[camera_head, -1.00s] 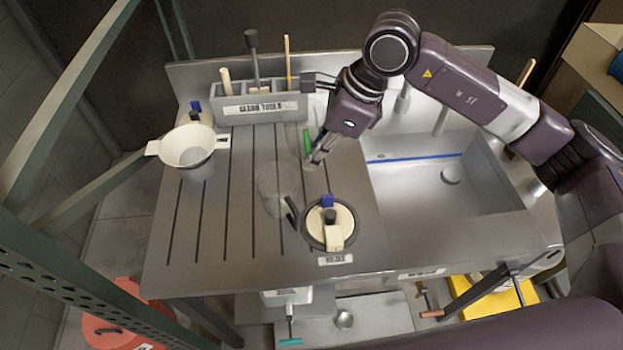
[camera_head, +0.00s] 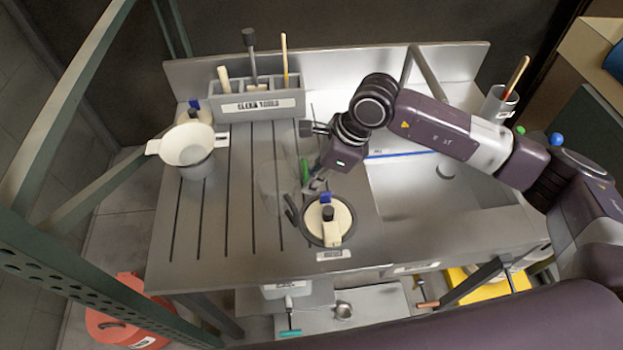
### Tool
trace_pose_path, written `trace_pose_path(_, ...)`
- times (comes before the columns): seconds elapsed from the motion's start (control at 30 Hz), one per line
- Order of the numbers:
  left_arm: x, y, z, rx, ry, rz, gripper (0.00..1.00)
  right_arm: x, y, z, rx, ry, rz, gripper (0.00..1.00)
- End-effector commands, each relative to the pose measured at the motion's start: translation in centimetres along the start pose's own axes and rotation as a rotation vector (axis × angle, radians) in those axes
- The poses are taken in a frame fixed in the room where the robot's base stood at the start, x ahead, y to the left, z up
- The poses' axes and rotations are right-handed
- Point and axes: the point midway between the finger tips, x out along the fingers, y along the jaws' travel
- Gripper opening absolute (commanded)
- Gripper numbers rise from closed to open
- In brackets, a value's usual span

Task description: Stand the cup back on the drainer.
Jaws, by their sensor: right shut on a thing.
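My right gripper (camera_head: 315,184) points down-left over the right part of the grooved drainer (camera_head: 215,240). It is shut on a clear, see-through cup with a green strip (camera_head: 305,171). The cup's outline is faint, so I cannot tell its exact tilt or whether its base touches the drainer. Another faint clear shape (camera_head: 271,185) shows on the drainer just left of the gripper; I cannot tell exactly what it is. My left gripper is not in view.
A white strainer over a pot (camera_head: 188,147) stands at left. A tool caddy (camera_head: 258,104) stands behind. The sink (camera_head: 420,190) lies right. The drainer's left-front is clear.

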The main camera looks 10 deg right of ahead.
Motion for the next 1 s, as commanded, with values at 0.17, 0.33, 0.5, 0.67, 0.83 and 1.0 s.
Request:
trace_pose_path(0.17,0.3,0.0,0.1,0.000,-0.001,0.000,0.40,0.2,0.0,-0.1,0.000,0.000,0.000,0.17)
trace_pose_path(0.33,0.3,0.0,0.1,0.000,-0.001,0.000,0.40,0.1,0.0,-0.1,0.000,0.000,0.000,0.25)
trace_pose_path(0.5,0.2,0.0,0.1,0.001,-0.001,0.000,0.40,0.1,0.0,0.0,0.000,0.000,0.000,0.25)
trace_pose_path(0.67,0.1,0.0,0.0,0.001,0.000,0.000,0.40,-0.6,-0.1,0.0,0.000,0.000,-0.003,0.25)
trace_pose_path(0.83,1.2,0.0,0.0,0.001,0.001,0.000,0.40,-3.9,-0.2,-0.1,-0.002,-0.001,-0.006,0.25)
trace_pose_path(1.0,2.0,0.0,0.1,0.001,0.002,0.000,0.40,-7.7,-0.2,0.0,0.000,-0.001,-0.005,0.25)
